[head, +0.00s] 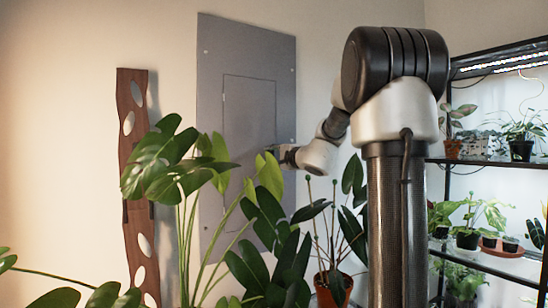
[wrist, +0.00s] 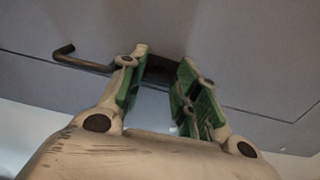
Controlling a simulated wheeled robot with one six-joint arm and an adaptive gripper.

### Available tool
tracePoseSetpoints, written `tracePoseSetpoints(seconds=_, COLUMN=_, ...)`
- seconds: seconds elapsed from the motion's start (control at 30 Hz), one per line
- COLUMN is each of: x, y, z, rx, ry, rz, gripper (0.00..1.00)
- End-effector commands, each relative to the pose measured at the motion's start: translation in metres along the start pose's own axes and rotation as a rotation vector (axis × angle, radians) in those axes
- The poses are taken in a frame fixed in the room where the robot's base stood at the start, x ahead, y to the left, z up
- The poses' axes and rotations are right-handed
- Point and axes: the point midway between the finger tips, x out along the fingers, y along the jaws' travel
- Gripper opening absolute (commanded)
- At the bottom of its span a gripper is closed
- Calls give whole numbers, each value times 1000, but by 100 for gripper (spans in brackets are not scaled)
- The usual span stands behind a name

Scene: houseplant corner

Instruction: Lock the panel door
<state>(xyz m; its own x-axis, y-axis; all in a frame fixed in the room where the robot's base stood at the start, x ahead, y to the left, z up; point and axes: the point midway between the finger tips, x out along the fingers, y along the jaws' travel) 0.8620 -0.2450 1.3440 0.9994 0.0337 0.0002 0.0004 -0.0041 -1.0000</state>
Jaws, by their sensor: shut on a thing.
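The grey panel (head: 213,100) is mounted on the wall in the head view. Its inner door (head: 248,105) looks flush with the panel face. My gripper (head: 283,154) is at the door's right edge, about mid-height, partly hidden by leaves. In the wrist view, my gripper (wrist: 162,66) has its green-padded fingers on either side of a dark latch piece and is shut on it. A black bent handle rod (wrist: 84,61) sticks out to the left of the fingers, its end hooked. The grey door surface (wrist: 235,45) lies behind. How the latch sits between the fingers is largely hidden.
Tall leafy plants (head: 165,165) stand before the panel and cover its lower part. A wooden strip with holes (head: 133,215) hangs to the left. A plant shelf (head: 490,162) stands at the right. A potted plant (head: 333,288) sits below my arm.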

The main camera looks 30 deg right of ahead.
Motion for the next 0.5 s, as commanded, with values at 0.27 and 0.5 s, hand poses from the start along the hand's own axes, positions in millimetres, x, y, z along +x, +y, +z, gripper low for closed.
tracePoseSetpoints(seconds=0.27, x=0, y=1, z=0, rx=-13, ry=-1, rz=2, gripper=8)
tracePoseSetpoints(seconds=0.5, x=0, y=1, z=0, rx=-12, ry=-1, rz=2, gripper=39)
